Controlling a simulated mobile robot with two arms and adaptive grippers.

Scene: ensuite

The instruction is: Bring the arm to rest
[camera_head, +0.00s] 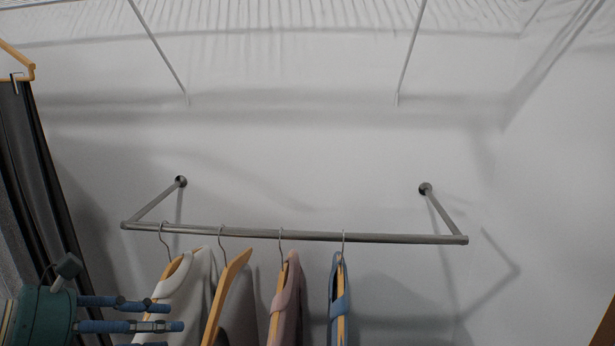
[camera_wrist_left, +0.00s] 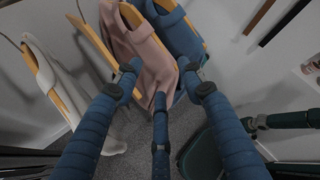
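My left gripper (camera_head: 155,314) shows at the lower left of the head view, its blue fingers pointing right, close by the white garment (camera_head: 182,290) in that picture. In the left wrist view its fingers (camera_wrist_left: 160,82) are spread apart with nothing held between them. The pink garment (camera_wrist_left: 145,55) and blue garment (camera_wrist_left: 178,38) appear beyond the fingertips; I cannot tell how close they are.
A metal rail (camera_head: 300,236) on the wall carries several garments on wooden hangers. A wire shelf (camera_head: 260,22) is above. Dark clothing (camera_head: 40,170) hangs at the left edge. The wall right of the blue garment (camera_head: 340,295) is bare.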

